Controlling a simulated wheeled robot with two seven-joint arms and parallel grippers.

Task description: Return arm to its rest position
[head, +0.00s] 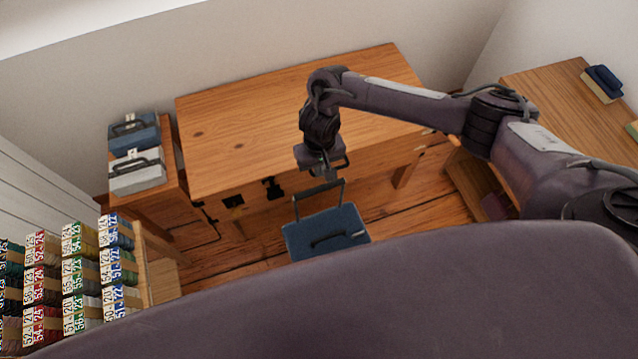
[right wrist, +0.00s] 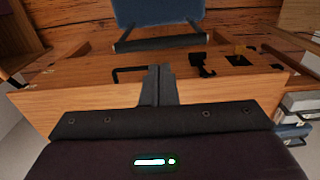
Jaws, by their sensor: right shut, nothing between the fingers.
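My right arm (head: 400,102) comes in from the right in the head view and bends down at the wrist. The wooden table (head: 250,115) has a bare top. My left gripper does not show.
A blue case (head: 135,133) and a grey case (head: 137,172) lie on a small stand at the left. A rack of labelled thread spools (head: 70,265) stands at the lower left. A side desk (head: 560,110) with books (head: 601,84) is at the right.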

